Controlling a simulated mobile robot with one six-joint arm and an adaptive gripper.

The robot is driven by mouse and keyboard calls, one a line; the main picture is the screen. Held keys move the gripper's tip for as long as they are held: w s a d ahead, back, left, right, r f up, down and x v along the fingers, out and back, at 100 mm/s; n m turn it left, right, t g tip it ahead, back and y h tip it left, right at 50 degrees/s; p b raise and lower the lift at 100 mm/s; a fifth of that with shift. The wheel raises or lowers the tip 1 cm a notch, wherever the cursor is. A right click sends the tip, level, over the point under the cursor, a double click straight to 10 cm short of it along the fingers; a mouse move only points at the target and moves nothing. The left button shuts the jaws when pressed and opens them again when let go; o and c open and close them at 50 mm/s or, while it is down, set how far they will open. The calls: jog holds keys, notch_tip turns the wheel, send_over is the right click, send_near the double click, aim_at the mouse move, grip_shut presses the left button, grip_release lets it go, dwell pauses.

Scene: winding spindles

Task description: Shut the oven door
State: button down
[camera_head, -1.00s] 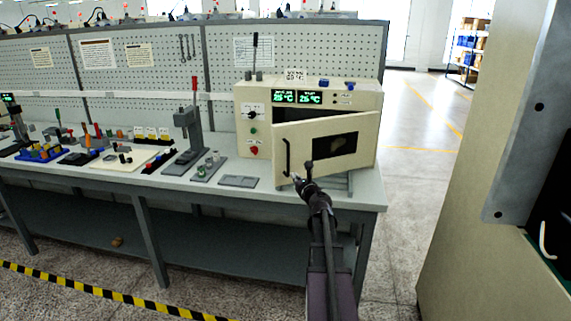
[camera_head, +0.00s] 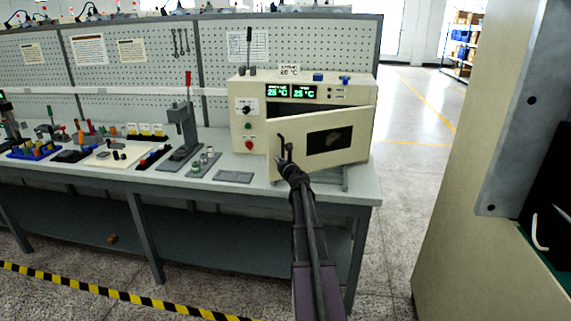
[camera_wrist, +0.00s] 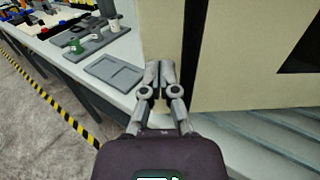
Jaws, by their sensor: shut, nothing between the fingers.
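The cream oven (camera_head: 238,154) stands on the right end of the workbench. Its door (camera_head: 362,128) is ajar, swung out at the left, with a gap showing along its top. The door has a dark window and a dark upright handle (camera_head: 281,145) near its left edge. My gripper (camera_head: 283,162) is shut and empty, in front of the door's left part by the handle's lower end. In the wrist view my fingertips (camera_wrist: 158,72) are together against the view of the cream door (camera_wrist: 245,60); I cannot tell whether they touch it.
The workbench (camera_head: 215,205) holds a flat grey tray (camera_head: 233,177), a lever press (camera_head: 185,130) and small parts left of the oven. A large cream cabinet (camera_head: 455,190) stands close on the right. Yellow-black tape (camera_head: 100,296) marks the floor.

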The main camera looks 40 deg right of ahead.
jog(key=shift+x, duration=1.4)
